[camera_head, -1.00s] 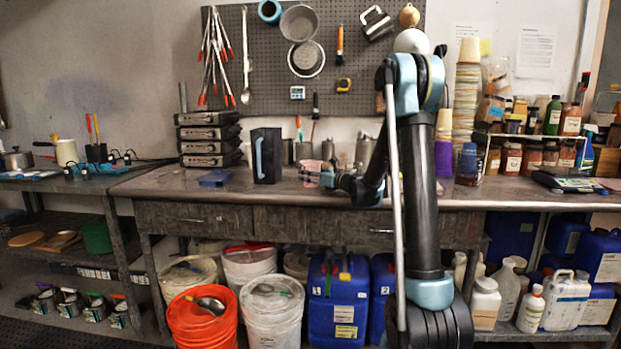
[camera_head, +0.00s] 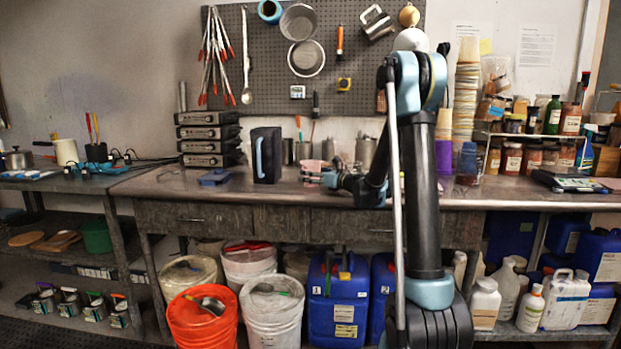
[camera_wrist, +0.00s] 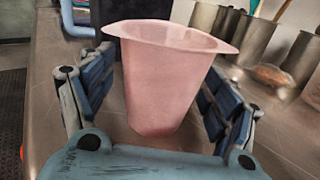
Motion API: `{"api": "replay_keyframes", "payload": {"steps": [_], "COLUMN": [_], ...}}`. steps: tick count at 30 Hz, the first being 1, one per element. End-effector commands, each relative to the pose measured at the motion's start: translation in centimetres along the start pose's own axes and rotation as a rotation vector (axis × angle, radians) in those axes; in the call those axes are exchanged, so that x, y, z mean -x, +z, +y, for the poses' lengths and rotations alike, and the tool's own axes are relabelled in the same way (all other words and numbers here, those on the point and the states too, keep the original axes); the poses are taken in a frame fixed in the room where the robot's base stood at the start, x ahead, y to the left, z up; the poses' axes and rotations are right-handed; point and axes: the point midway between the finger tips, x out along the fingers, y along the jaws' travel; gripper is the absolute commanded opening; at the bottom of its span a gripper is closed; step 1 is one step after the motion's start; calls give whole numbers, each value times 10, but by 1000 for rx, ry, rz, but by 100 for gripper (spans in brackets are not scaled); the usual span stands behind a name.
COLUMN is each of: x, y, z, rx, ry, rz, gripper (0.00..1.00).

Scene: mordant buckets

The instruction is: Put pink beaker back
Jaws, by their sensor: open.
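The pink beaker (camera_wrist: 165,80) stands upright on the workbench in the wrist view, its wide rim up. It looks empty, though little of its inside shows. My gripper (camera_wrist: 157,75) is open, with one blue-padded finger on each side of the beaker. I cannot tell whether either finger touches it. In the head view the beaker (camera_head: 311,166) is small and partly hidden behind my gripper (camera_head: 320,178).
A black pitcher with a blue handle (camera_head: 266,155) stands left of the beaker. Metal containers (camera_wrist: 253,38) stand behind it to the right. Stacked cups (camera_head: 467,90) and jars fill the bench's right side. The bench's front left is mostly clear.

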Motion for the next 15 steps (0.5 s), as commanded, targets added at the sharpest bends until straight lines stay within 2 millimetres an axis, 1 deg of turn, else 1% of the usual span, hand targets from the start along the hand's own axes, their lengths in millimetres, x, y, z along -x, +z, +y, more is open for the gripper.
{"api": "replay_keyframes", "payload": {"steps": [1,9,12,15], "x": [9,62,79,92], "y": [0,0,0,0], "z": [0,-1,-1,-1], "rx": [0,0,0,0], "ry": [-3,-4,-4,-3], "rz": [0,0,0,0], "gripper": [81,81,81,81]}}
